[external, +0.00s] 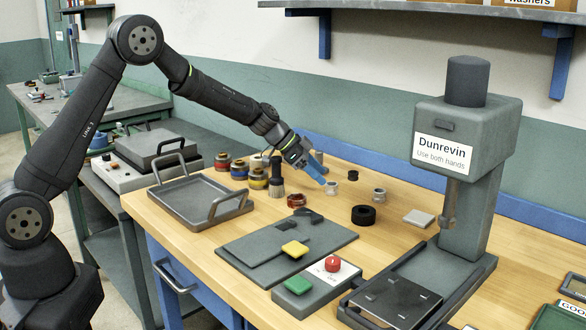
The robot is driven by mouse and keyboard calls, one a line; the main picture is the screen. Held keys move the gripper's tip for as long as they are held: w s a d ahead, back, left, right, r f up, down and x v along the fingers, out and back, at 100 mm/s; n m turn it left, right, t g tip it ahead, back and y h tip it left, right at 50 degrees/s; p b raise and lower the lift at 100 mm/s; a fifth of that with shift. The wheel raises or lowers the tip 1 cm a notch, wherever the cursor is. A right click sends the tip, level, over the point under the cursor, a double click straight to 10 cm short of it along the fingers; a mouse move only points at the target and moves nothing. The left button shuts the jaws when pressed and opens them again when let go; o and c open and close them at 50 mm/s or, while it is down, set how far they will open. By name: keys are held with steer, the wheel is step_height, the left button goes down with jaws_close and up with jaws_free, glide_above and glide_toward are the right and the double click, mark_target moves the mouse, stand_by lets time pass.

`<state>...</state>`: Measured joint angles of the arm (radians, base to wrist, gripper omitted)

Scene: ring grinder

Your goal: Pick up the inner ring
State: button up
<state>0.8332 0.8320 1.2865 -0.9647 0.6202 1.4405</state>
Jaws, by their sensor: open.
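My gripper (321,178), with blue fingers, is open and points down to the right above the wooden bench. Its tips are close to a small silver ring-shaped part (332,187), and I cannot tell if they touch it. A second silver spool-like part (379,195) stands a little to the right. A thick black ring (363,215) lies nearer the camera, and a reddish-brown ring (296,201) lies to the left of the fingertips. I cannot tell for sure which of these is the inner ring.
A grey tray with handles (183,212) is at the left. A grey plate (333,236) and a panel with green and red buttons (297,284) are in front. The Dunrevin press (468,120) stands at the right.

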mark_target(330, 183)
steer(key=x, duration=0.4)
steer(key=shift+s+d+f, duration=0.1)
steer(key=shift+d+f, duration=0.05)
steer(key=shift+d, duration=0.05)
steer(key=c, duration=1.1)
